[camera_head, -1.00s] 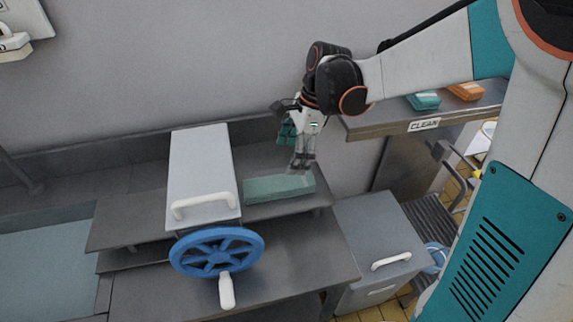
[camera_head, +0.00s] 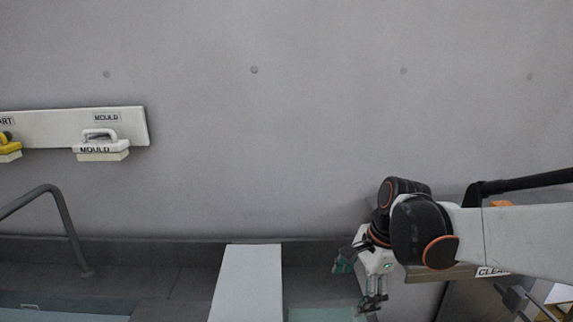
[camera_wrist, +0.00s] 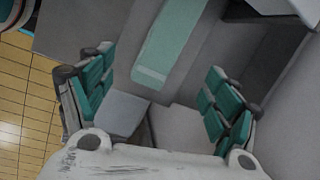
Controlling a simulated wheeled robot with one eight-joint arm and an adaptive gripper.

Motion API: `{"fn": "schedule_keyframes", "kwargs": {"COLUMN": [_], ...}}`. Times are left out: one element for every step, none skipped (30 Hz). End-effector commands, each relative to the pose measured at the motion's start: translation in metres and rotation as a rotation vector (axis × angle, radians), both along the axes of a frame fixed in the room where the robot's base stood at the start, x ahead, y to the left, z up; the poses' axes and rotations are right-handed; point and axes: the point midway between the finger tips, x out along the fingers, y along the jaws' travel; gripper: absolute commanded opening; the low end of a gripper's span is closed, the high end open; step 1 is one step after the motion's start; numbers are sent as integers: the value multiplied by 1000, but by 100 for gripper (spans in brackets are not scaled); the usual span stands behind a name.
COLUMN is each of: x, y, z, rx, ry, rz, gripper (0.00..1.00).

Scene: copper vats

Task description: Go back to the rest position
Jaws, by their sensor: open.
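My gripper (camera_head: 372,300) hangs at the lower right in the head view, in front of the grey wall, on my arm that comes in from the right edge. In the wrist view my gripper (camera_wrist: 160,98) has its two teal-padded fingers wide apart, with nothing between them. A green block (camera_wrist: 165,42) lies on a grey metal surface below and beyond the fingers, apart from them. In the head view only a strip of the green block (camera_head: 322,314) shows at the bottom edge.
A white box-like cover (camera_head: 248,285) stands left of the gripper. A wall board (camera_head: 60,127) holds a white-handled MOULD float (camera_head: 101,148) and a yellow-handled one (camera_head: 8,148). A bent pipe (camera_head: 68,222) rises at the left. A shelf marked CLEAN (camera_head: 440,272) sits behind my arm.

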Motion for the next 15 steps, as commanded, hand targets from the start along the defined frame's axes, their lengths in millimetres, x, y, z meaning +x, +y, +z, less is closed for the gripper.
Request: {"fn": "schedule_keyframes", "kwargs": {"x": [-11,-16,-23,-28,-32,-39,-44,-49,-55,-60,-66,-72,-77,-82,-88], "y": [-1,-3,-5,-6,-7,-9,-11,-12,-14,-15,-17,-19,-20,-22,-24], "z": [5,7,11,13,15,18,19,21,23,24,25,26,26,27,27], "rx": [-21,-36,-58,-73,-89,-113,-131,-149,-175,-196,-216,-244,-267,-289,-319], "ry": [-41,-68,-101,-125,-150,-181,-205,-228,-257,-280,-301,-328,-349,-368,-394], "rz": [59,96,147,184,221,272,310,349,399,438,475,528,566,605,655], "gripper": [81,81,81,81,81,81,81,81,81,81,81,81,81,81,81]}}
